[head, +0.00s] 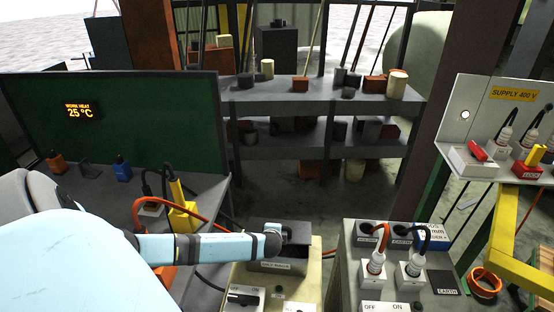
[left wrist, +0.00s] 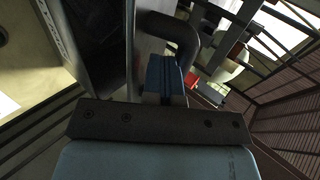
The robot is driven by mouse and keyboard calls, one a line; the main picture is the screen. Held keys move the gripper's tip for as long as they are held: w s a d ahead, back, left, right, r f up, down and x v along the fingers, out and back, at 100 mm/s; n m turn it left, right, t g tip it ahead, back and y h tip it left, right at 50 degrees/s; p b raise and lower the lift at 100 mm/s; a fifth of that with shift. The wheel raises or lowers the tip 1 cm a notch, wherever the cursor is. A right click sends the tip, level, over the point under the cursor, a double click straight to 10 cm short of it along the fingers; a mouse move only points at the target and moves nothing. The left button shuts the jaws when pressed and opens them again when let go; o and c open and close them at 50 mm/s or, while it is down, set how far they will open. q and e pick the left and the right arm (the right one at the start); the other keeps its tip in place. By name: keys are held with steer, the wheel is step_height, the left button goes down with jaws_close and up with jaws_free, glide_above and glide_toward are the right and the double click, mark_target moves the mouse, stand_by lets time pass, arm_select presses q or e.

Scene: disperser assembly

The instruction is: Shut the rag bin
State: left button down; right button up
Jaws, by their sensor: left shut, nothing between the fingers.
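A box with a dark grey top and a small label plate (head: 276,266), too blurred to read for certain, stands at the lower middle of the head view; it appears to be the rag bin. My left arm reaches in from the left, and its wrist covers part of the box's top. I cannot tell how far the lid is open. In the left wrist view my left gripper (left wrist: 165,75) is shut and empty. A dark curved bar (left wrist: 182,35), like a handle, is just beyond the fingertips; whether they touch is unclear. My right gripper is out of view.
A grey socket cabinet (head: 346,262) with plugs and cables stands close right of the box. A shelf (head: 290,95) of small parts stands behind. Open floor shows between.

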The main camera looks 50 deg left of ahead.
arm_select(q)
steer(key=shift+t+y, duration=0.6)
steer(key=shift+t, duration=0.1)
steer(key=f+b, duration=0.1)
steer(key=f, duration=0.1)
steer(key=s+d+f+b, duration=0.1)
steer(key=f+b, duration=0.1)
steer(key=s+f+b, duration=0.1)
steer(key=f+b, duration=0.1)
steer(key=f, duration=0.1)
steer(key=shift+d, duration=0.25)
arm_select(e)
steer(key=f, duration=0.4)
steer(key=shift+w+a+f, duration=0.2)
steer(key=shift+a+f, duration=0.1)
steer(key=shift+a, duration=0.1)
arm_select(q)
steer(key=shift+f, duration=0.1)
steer(key=shift+s+d+f, duration=0.1)
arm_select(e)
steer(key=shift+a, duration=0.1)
